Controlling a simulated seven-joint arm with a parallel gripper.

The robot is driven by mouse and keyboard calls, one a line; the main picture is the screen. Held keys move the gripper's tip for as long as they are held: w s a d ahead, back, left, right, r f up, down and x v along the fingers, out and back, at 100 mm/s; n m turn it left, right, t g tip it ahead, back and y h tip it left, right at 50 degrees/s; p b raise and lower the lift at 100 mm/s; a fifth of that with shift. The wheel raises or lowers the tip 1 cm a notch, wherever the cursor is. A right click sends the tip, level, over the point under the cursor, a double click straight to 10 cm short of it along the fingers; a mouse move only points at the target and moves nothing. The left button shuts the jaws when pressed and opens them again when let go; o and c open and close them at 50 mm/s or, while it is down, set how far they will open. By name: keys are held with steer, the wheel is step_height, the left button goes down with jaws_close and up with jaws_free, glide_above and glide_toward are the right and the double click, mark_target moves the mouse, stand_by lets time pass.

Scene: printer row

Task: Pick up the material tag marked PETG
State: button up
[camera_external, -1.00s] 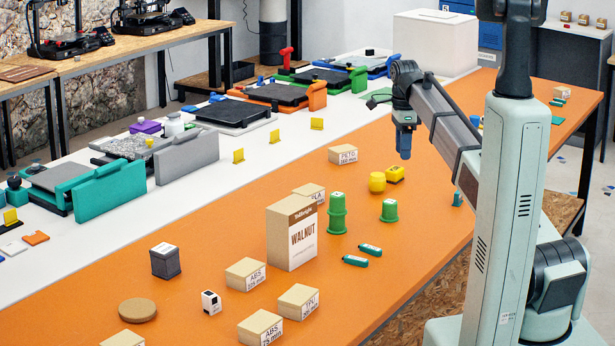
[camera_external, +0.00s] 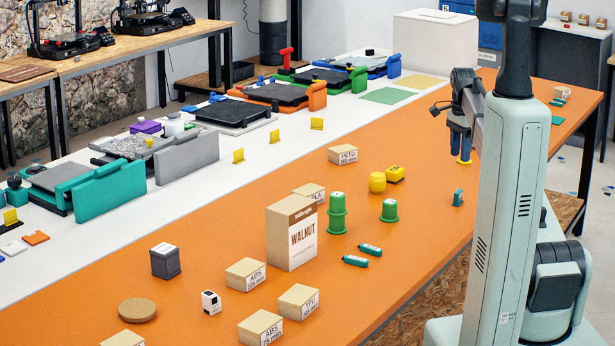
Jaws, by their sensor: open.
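A tan block (camera_external: 343,155) with a white front label that appears to read PETG stands on the orange table, left of and apart from my gripper. Small teal pieces with white labels (camera_external: 369,249) (camera_external: 355,261) lie at mid-table, and another teal piece (camera_external: 458,198) stands near the right edge; their lettering is too small to read. My gripper (camera_external: 461,155) points down over the right part of the table, open.
Yellow pieces (camera_external: 377,182) (camera_external: 395,174), green stacked cups (camera_external: 338,213), a green cup (camera_external: 389,211) and the WALNUT box (camera_external: 291,233) stand mid-table. Other labelled tan blocks (camera_external: 246,274) are at the front.

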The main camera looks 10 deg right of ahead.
mark_target(459, 191)
steer(key=f+n, duration=0.8)
steer(key=shift+w+f, duration=0.2)
steer(key=shift+w, duration=0.15)
steer(key=shift+d+f, duration=0.2)
steer(key=shift+f, duration=1.15)
steer(key=shift+d+f, duration=0.2)
steer(key=shift+f, duration=1.15)
steer(key=shift+c, duration=0.3)
jaws_close()
